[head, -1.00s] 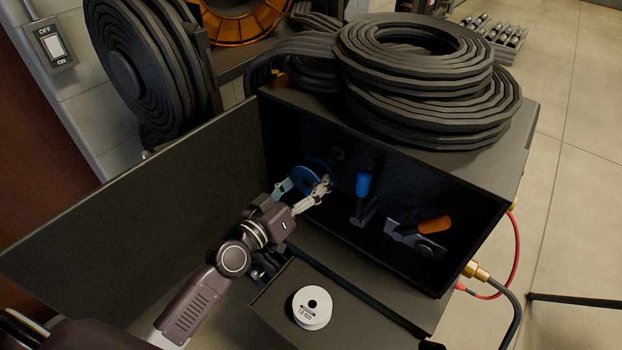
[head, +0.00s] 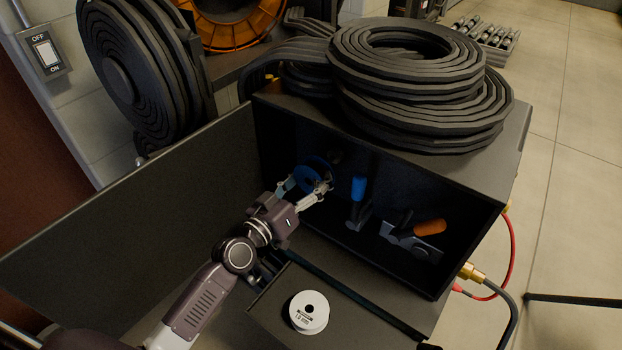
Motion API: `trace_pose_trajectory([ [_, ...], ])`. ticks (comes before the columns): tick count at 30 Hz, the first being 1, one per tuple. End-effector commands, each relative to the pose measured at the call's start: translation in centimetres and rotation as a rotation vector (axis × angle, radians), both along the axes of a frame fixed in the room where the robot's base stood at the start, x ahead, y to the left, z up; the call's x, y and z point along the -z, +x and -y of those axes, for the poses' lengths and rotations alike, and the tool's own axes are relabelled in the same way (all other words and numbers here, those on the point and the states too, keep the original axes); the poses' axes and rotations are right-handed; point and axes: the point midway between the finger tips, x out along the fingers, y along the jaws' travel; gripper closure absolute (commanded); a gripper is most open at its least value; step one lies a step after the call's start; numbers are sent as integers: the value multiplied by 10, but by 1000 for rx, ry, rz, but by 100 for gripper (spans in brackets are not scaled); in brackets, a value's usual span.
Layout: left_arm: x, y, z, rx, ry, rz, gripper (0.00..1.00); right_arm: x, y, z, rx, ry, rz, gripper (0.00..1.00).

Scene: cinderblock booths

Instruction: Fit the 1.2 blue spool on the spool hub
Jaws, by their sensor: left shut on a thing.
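The blue spool (head: 307,181) is inside the open dark cabinet, near its back left. My left gripper (head: 305,194) is shut on it, with its fingers at the near side of the spool. The spool hub (head: 336,157) seems to be the small dark round part on the back wall, just right of and behind the spool. It is in deep shade, and I cannot tell whether the spool touches it. My right gripper is not in view.
The cabinet door (head: 140,205) stands open at left. Inside are a blue-handled lever (head: 358,188) and an orange-handled lever (head: 429,228). Coiled black cables (head: 420,85) lie on top.

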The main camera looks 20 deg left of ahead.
Motion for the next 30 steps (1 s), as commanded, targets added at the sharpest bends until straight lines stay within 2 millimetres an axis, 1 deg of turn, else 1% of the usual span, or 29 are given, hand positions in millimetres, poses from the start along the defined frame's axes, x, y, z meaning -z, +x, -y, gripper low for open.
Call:
trace_pose_trajectory([
  [14,-2,2,0,-1,-2,5,99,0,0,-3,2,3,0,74],
  [30,-2,16,5,-1,-2,5,99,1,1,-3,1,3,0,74],
])
